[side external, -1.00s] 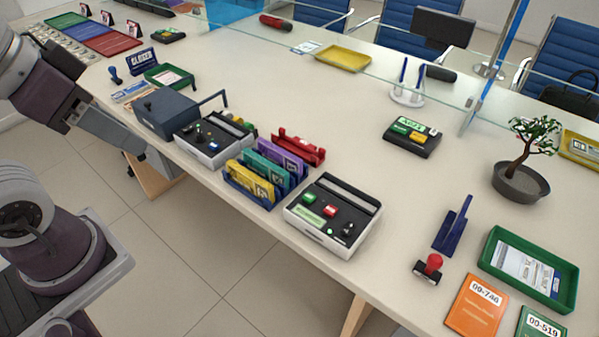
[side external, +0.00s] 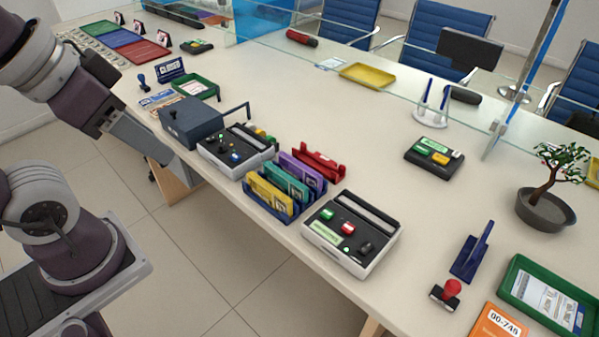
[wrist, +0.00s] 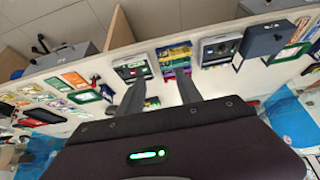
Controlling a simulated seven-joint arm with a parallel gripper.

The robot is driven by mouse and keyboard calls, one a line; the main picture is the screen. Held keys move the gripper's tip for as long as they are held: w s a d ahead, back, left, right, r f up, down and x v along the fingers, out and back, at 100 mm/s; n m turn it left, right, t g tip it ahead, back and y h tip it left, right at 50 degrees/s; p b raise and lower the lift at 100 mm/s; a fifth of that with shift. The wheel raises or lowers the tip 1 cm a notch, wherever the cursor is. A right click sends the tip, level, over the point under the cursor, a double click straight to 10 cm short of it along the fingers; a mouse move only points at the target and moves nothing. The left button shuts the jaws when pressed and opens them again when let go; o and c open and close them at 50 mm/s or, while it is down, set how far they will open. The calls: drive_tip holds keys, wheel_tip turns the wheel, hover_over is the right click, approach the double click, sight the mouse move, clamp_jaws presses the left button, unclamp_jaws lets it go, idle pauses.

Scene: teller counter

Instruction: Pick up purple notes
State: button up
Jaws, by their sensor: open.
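The purple notes (side external: 302,169) stand upright in a blue rack (side external: 262,206) near the front edge of the counter, behind green notes (side external: 285,183) and yellow notes (side external: 270,195). In the wrist view the rack shows as stripes of colour, with a thin purple band (wrist: 177,65) beyond the two fingers. My gripper (wrist: 161,82) is open and empty, apart from the notes.
A grey-white keypad device (side external: 350,228) stands right of the rack and another (side external: 234,150) left of it. A dark blue cash box (side external: 190,122) is further left. A red holder (side external: 320,162) sits just behind the purple notes.

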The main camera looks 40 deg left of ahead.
drive_tip(key=w+r+m+g, duration=0.2)
drive_tip(key=w+m, duration=0.3)
drive_tip(key=w, duration=0.7)
drive_tip(key=m+g, duration=0.4)
drive_tip(key=m, duration=0.9)
hover_over(299, 164)
drive_tip(key=f, duration=2.7)
drive_tip(key=shift+w+a, duration=0.1)
drive_tip(key=shift+w, duration=0.3)
drive_tip(key=f, duration=0.6)
drive_tip(key=shift+s+f, duration=0.2)
drive_tip(key=shift+s, duration=0.15)
clamp_jaws()
